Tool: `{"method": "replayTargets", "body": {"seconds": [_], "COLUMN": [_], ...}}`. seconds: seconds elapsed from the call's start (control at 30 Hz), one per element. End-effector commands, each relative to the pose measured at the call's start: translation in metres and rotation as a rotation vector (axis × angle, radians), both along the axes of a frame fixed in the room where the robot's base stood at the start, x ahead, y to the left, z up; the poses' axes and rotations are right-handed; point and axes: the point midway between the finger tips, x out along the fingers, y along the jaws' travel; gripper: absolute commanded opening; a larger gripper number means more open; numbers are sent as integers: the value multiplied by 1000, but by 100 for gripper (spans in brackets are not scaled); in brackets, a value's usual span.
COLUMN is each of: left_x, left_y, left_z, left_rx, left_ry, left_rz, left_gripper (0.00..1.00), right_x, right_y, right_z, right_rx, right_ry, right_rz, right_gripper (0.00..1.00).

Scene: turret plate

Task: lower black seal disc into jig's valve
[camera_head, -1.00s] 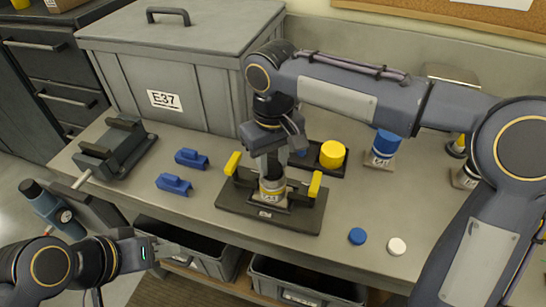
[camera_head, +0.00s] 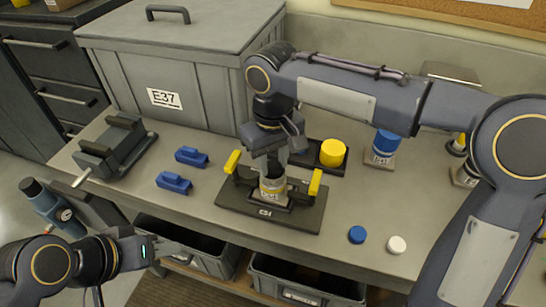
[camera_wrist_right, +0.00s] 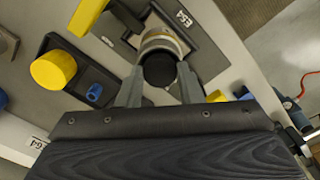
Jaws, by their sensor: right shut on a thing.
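The jig (camera_head: 232,204) is a dark plate with two yellow clamp handles, standing on the bench. The silver valve (camera_head: 272,190) with a yellowish band stands upright in its middle; it also shows in the wrist view (camera_wrist_right: 160,38). My right gripper (camera_head: 274,172) points down over the valve. In the wrist view its fingers are shut on the black seal disc (camera_wrist_right: 159,69), which sits at the valve's mouth. I cannot tell whether the disc is inside the valve or just above it. My left gripper (camera_head: 172,250) is off the bench's front edge, and its finger gap is unclear.
A dark tray with a yellow cylinder (camera_head: 332,153) lies just behind the jig. Blue parts (camera_head: 174,183) lie to its left, a blue cap (camera_head: 357,235) and a white cap (camera_head: 397,244) to its right. A large grey bin (camera_head: 180,75) stands behind. Open bins sit below the bench.

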Motion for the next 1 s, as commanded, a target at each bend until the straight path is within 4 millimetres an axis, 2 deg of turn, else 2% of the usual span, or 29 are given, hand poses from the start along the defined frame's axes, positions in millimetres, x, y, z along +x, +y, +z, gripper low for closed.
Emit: {"method": "replayTargets", "body": {"seconds": [0.07, 0.1, 0.3, 0.53, 0.63, 1.0], "left_x": [0, 0, 0, 0, 0, 0], "left_y": [0, 0, 0, 0, 0, 0], "left_z": [0, 0, 0, 0, 0, 5], "left_rx": [0, 0, 0, 0, 0, 0], "left_ry": [0, 0, 0, 0, 0, 0], "left_rz": [0, 0, 0, 0, 0, 0], "left_gripper": [36, 36, 36, 36, 36, 36], "right_x": [0, 0, 0, 0, 0, 0], "right_y": [0, 0, 0, 0, 0, 1], "right_z": [0, 0, 0, 0, 6, 66], "right_rx": [0, 0, 0, 0, 0, 2], "right_ry": [0, 0, 0, 0, -1, -3], "right_rz": [0, 0, 0, 0, 0, 0], "right_gripper": [12, 35, 58, 58, 58, 58]}}
